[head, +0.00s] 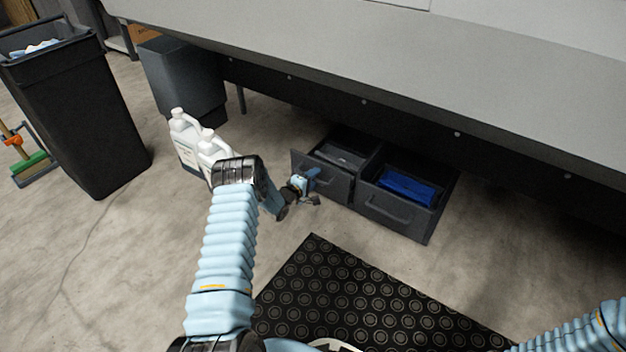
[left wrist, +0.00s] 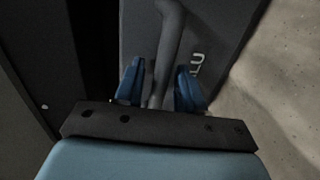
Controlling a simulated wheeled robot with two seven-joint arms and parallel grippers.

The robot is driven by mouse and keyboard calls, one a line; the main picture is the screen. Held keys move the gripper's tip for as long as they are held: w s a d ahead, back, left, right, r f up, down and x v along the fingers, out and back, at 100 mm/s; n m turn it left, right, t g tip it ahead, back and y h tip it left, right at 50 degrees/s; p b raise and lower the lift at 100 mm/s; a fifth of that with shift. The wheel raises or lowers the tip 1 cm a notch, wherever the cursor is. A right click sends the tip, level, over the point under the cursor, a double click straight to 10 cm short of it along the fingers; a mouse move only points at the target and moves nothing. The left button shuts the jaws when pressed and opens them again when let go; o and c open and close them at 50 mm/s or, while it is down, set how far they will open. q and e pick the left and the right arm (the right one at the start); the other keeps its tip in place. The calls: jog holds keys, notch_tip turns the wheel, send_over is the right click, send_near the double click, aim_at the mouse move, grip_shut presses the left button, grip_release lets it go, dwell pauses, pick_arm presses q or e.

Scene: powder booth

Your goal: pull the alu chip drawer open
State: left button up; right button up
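The alu chip drawer (head: 326,181) is the left of two dark grey drawers under the bench. It stands out from the bench, and grey contents show inside. My left gripper (head: 306,187) is at its front. In the left wrist view its blue fingers (left wrist: 160,88) lie on either side of the drawer's grey bar handle (left wrist: 167,45), close against it. Part of a white label, reading roughly "LU", shows on the drawer front (left wrist: 215,35). The gripper hides the handle in the head view. Of my right arm only a sleeve shows; its gripper is out of view.
The right drawer (head: 392,213) stands open beside it, with blue contents (head: 408,187). White jugs (head: 187,138) stand left of my left arm. A black bin (head: 78,115) is farther left. A black mat (head: 345,290) lies in front; the floor between mat and drawers is clear.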

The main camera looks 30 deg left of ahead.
pick_arm(q)
jog(key=shift+c, duration=0.2)
grip_shut()
jog(key=shift+s, duration=0.1)
jog(key=f+p+v, duration=0.2)
jog(key=f+v, duration=0.1)
jog(key=v, duration=1.3)
jog(key=s+f+p+v, duration=0.1)
jog(key=f+p+v, duration=0.2)
jog(key=v, duration=1.4)
jog(key=shift+s+a+f, duration=0.3)
jog(key=shift+s+f, duration=0.1)
jog(key=shift+s, duration=0.1)
jog(key=shift+o, duration=0.2)
grip_release()
